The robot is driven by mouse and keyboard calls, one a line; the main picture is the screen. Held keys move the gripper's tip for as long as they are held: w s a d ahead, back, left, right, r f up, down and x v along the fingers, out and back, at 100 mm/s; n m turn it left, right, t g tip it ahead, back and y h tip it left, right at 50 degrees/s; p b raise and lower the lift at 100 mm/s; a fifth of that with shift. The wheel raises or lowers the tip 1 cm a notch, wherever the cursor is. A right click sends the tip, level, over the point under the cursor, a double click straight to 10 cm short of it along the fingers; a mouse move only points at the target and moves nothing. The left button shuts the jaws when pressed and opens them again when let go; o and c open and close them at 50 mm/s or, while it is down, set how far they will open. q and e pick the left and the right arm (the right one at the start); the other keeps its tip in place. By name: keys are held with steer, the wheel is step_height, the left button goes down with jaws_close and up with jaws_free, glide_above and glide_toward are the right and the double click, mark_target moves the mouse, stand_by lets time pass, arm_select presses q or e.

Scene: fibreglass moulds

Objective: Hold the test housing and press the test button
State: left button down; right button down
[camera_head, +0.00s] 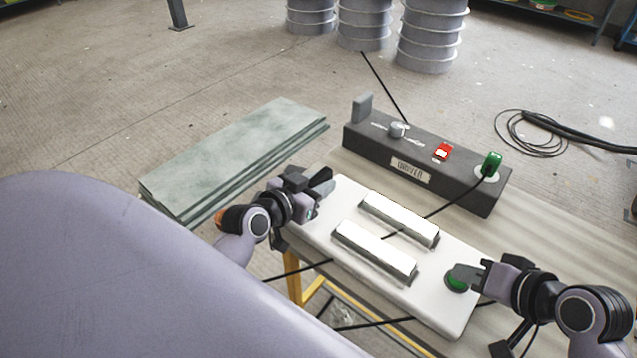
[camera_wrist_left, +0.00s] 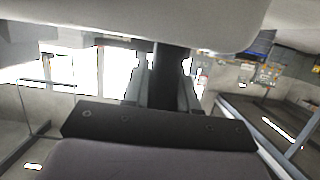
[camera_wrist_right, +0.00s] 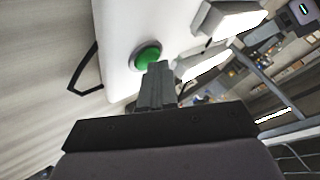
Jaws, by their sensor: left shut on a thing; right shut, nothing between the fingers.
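The test housing (camera_head: 347,205) is a white slab with two raised white bars, lying on the table in the head view. My left gripper (camera_head: 322,186) is shut on the housing's far left end. In the left wrist view the housing's pale underside or edge (camera_wrist_left: 150,15) fills the top. The green round test button (camera_head: 457,282) sits near the housing's right end. My right gripper (camera_head: 462,272) is shut and empty, its fingertips at the button and partly covering it. In the right wrist view the fingertips (camera_wrist_right: 158,72) overlap the button's lower edge (camera_wrist_right: 147,55); I cannot tell whether it is pressed in.
A dark control box (camera_head: 430,165) with a grey knob, red switch and green plug stands behind the housing. Black cables run from it. A stack of greenish sheets (camera_head: 235,155) lies left. Grey ribbed drums (camera_head: 432,35) stand at the back. The table (camera_head: 560,235) is clear at right.

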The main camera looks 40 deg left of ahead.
mark_target(462, 285)
steer(key=shift+r, duration=0.45)
steer(key=shift+r, duration=2.95)
arm_select(q)
steer(key=c, duration=0.8)
jaws_free()
